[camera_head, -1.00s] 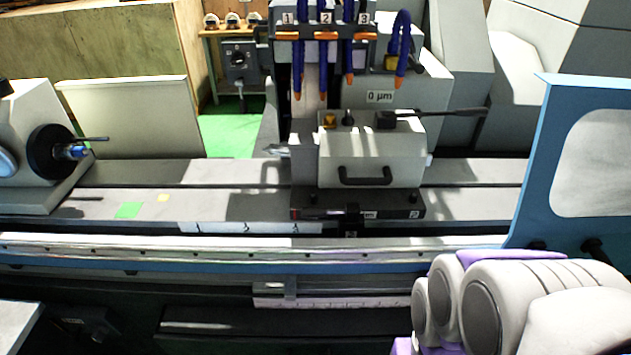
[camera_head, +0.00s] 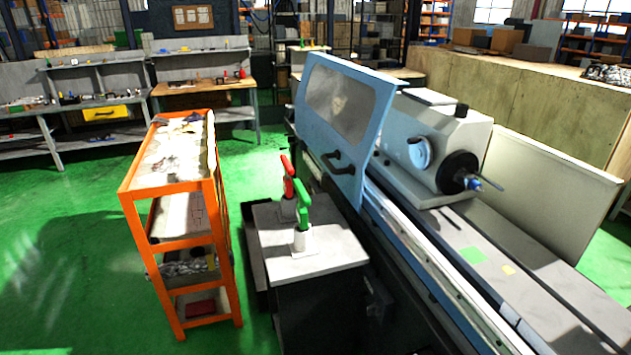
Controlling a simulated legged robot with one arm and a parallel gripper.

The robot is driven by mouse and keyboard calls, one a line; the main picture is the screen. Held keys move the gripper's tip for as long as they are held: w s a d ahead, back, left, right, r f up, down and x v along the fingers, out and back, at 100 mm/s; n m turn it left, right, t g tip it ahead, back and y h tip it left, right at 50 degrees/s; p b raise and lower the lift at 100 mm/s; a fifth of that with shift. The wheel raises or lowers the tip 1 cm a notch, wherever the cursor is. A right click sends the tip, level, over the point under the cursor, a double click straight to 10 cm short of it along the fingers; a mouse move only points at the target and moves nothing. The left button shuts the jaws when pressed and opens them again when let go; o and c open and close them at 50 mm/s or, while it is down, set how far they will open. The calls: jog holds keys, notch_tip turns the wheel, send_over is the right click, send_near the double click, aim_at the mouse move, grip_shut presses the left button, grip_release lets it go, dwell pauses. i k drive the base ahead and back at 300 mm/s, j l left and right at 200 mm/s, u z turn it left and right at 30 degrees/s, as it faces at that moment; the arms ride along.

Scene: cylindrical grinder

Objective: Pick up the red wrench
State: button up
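The lower ends of both tools are hidden in the holders. My gripper and arm do not show now.
An orange trolley (camera_head: 127,200) with loaded shelves stands left of the cabinet. The grinder's blue door (camera_head: 372,150) and bed (camera_head: 540,285) are to the right. Workbenches (camera_head: 205,86) line the back. Green floor (camera_head: 70,270) is open at the left.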

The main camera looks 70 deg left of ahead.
aim_at(288, 187)
jog(key=u, duration=2.6)
jog(key=i+j, duration=0.1)
jog(key=i, duration=1.05)
jog(key=l+z, duration=0.05)
